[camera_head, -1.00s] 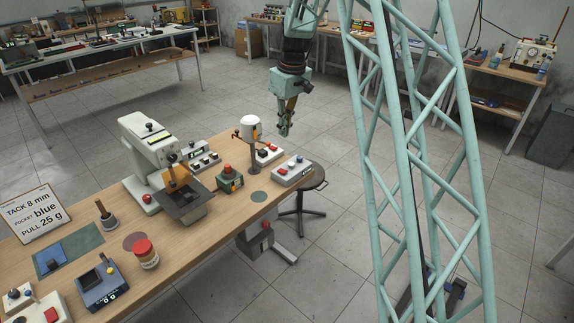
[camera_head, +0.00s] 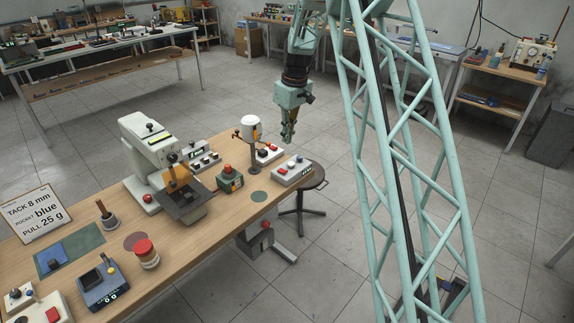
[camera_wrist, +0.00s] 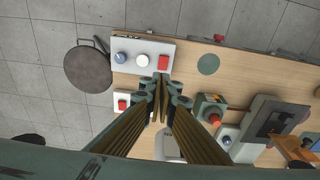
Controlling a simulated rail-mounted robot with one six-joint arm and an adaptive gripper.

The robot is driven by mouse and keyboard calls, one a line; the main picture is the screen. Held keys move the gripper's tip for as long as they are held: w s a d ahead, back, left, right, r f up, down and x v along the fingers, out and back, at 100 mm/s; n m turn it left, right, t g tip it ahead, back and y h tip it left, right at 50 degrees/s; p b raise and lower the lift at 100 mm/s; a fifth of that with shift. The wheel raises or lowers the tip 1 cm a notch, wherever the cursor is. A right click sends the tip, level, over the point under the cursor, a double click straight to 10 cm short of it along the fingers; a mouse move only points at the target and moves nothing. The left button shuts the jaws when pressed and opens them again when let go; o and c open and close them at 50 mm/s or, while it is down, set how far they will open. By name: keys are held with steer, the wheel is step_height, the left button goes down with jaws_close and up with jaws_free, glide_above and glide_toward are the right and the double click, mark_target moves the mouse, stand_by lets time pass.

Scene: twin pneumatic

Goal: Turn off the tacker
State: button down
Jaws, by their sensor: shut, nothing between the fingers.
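A white machine with an overhanging arm (camera_head: 146,147), which looks like the tacker, stands on the wooden bench in the head view. Its dark work plate (camera_wrist: 270,122) shows at the right of the wrist view. A white control box (camera_head: 281,175) has blue, white and red buttons; it also shows in the wrist view (camera_wrist: 130,66). A green box with a red mushroom button (camera_head: 230,181) stands between machine and control box. My gripper (camera_head: 288,139) is shut and empty, above the bench's far right end. In the wrist view its fingertips (camera_wrist: 162,80) appear beside the control box's red button.
A lamp-like white-topped post (camera_head: 251,130) and a red-switch box (camera_head: 268,154) stand close by. A round stool (camera_head: 317,178) is beside the bench. A sign (camera_head: 36,213) reads "TACK 8 mm, POCKET blue, PULL 25 g". A round green spot (camera_head: 258,197) is bare.

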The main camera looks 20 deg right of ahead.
steer(key=shift+f, duration=0.1)
steer(key=b, duration=0.2)
glide_above(286, 170)
steer(key=f, duration=1.1)
steer(key=shift+s+f, duration=0.2)
steer(key=shift+f, duration=0.15)
steer(key=shift+s+f, duration=0.25)
steer(key=shift+f, duration=0.65)
steer(key=shift+s+d+f+b, duration=0.25)
steer(key=shift+s+f+b, duration=0.25)
steer(key=shift+f, duration=0.2)
steer(key=shift+w+a+r, duration=0.1)
steer(key=shift+w+r, duration=0.05)
steer(key=shift+w, duration=0.05)
steer(key=shift+w+a+r, duration=0.15)
steer(key=shift+w, duration=0.25)
